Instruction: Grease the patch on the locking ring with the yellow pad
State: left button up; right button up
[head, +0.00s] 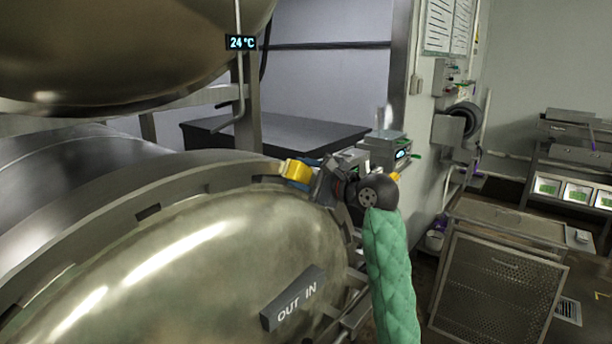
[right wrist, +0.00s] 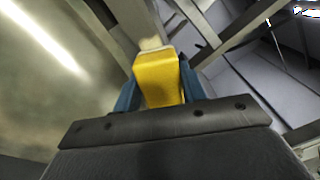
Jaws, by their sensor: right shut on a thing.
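The yellow pad (head: 296,170) is at the upper right of the locking ring (head: 190,188) in the head view. My right gripper (head: 309,172) is shut on it, with blue fingers on both sides. In the right wrist view the pad (right wrist: 157,78) sits between the fingers, with a pale piece at its far end close to a metal edge. I cannot tell whether the pad touches the ring. The grease patch cannot be made out; the pad and gripper may hide it. My left gripper is not in view.
The domed door (head: 190,265) with an OUT IN block (head: 293,298) fills the lower left. A second vessel (head: 130,50) hangs above. A dark table (head: 290,135) stands behind. A perforated metal crate (head: 495,290) stands at the right.

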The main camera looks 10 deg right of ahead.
jog(key=shift+d, duration=0.1)
jog(key=w+d+f, duration=0.3)
jog(key=w+d, duration=0.1)
jog(key=d, duration=0.1)
jog(key=shift+w+d+f, duration=0.2)
jog(key=shift+d+f, duration=0.05)
dwell(0.8)
jog(key=v, duration=0.6)
dwell(0.6)
jog(key=shift+v, duration=1.5)
